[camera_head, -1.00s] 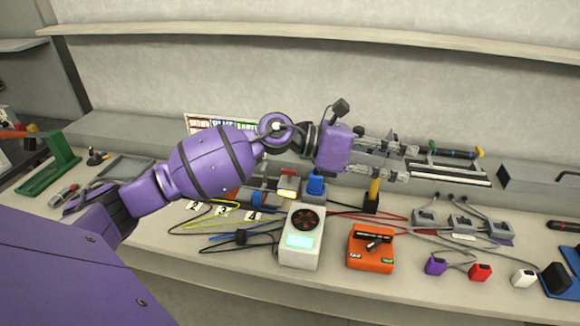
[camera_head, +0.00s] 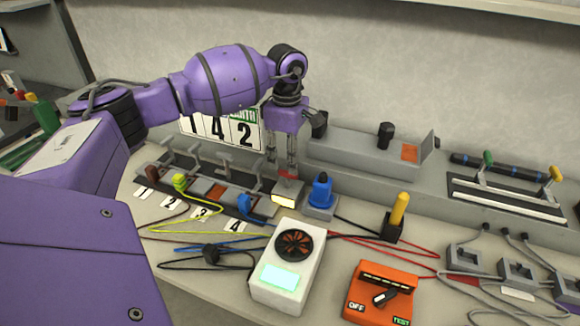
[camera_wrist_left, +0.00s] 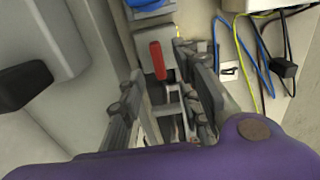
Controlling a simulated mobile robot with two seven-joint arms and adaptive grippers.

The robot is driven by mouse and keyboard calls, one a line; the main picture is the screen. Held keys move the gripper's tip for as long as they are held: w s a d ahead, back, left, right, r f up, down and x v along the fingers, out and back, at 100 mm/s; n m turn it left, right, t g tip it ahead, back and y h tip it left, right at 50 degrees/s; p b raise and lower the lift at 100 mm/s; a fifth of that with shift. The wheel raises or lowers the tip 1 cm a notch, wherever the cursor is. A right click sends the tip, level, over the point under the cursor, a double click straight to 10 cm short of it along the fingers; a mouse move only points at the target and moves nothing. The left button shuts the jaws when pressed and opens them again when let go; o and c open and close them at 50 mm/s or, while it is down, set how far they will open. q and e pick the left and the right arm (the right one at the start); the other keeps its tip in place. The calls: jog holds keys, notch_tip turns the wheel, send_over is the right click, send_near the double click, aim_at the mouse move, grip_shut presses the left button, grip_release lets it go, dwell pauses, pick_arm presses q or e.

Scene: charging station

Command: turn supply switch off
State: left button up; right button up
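The switch with a short red lever (camera_head: 288,176) sits on a small grey box, with a lit pale yellow panel (camera_head: 284,201) at its front; I take it as the supply switch. The red lever (camera_wrist_left: 157,60) also shows in the left wrist view, ahead of the fingers. My left gripper (camera_head: 282,170) points down just above and behind this switch, its fingers apart and nothing held between them. In the left wrist view the fingers (camera_wrist_left: 165,95) are spread, with the lever beyond them; I cannot tell whether they touch it. The right gripper is not in view.
A row of numbered levers (camera_head: 207,190) lies left of the switch. A blue plug (camera_head: 320,192) stands close on its right, with a yellow-handled post (camera_head: 397,215) beyond. A white fan box (camera_head: 290,265) and an orange tester (camera_head: 380,295) stand in front. Loose cables cross the bench.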

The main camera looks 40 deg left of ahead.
aim_at(288, 174)
pick_arm(q)
notch_tip(288, 174, down, 4)
jog(key=shift+w+r, duration=0.1)
jog(key=shift+r, duration=0.15)
jog(key=shift+f, duration=0.2)
jog(key=shift+d, duration=0.1)
grip_shut()
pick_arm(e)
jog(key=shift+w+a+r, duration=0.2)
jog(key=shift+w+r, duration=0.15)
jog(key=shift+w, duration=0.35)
